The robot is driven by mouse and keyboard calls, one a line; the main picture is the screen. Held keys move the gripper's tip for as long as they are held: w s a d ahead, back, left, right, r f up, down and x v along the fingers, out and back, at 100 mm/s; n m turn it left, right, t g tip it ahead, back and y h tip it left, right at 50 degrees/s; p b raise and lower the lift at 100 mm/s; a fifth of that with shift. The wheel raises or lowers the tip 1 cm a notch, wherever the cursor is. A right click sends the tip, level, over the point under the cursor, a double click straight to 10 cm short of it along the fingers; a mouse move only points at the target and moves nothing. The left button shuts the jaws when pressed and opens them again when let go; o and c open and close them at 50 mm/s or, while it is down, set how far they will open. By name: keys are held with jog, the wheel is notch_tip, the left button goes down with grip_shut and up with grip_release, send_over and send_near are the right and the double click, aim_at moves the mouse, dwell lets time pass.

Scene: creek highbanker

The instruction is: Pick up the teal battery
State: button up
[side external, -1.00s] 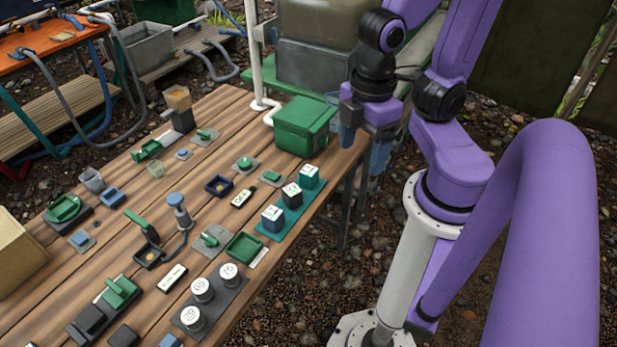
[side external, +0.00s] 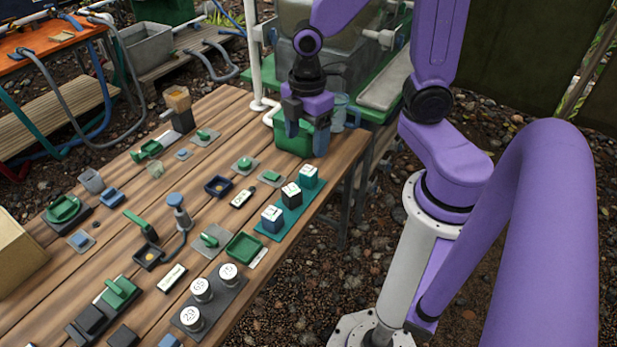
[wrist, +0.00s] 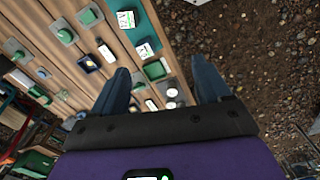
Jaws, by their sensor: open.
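The teal battery (side external: 309,178) is a small block with a white marked top. It stands at the far end of a teal mat (side external: 262,228), in a row with a black block (side external: 291,194) and a blue block (side external: 272,218). My gripper (side external: 307,142) is open and empty, fingers pointing down. In the side view it appears above and behind the teal battery, in front of the green box, and apart from the battery. The wrist view shows my open fingers (wrist: 162,85) and two white-topped blocks on the mat at the top; I cannot tell if the teal battery is one.
A green box (side external: 287,137) stands at the table's far right, partly hidden by my gripper. A green tray (side external: 244,247) and several white-topped round weights (side external: 201,289) lie nearer. Small tools and parts cover the table's middle. The table edge runs just right of the mat.

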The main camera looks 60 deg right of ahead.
jog(key=w+d+f+n, duration=0.1)
jog(key=w+d+f, duration=0.3)
jog(key=w+d, duration=0.2)
jog(key=n, duration=0.2)
send_near(308, 170)
notch_tip(308, 170, down, 5)
jog(key=shift+w+d+f, duration=0.1)
jog(key=shift+d, duration=0.05)
jog(key=shift+a+f, duration=0.1)
jog(key=shift+f, duration=1.25)
jog(key=shift+a+f, duration=0.15)
jog(key=shift+f, duration=1.25)
jog(key=c, duration=1.2)
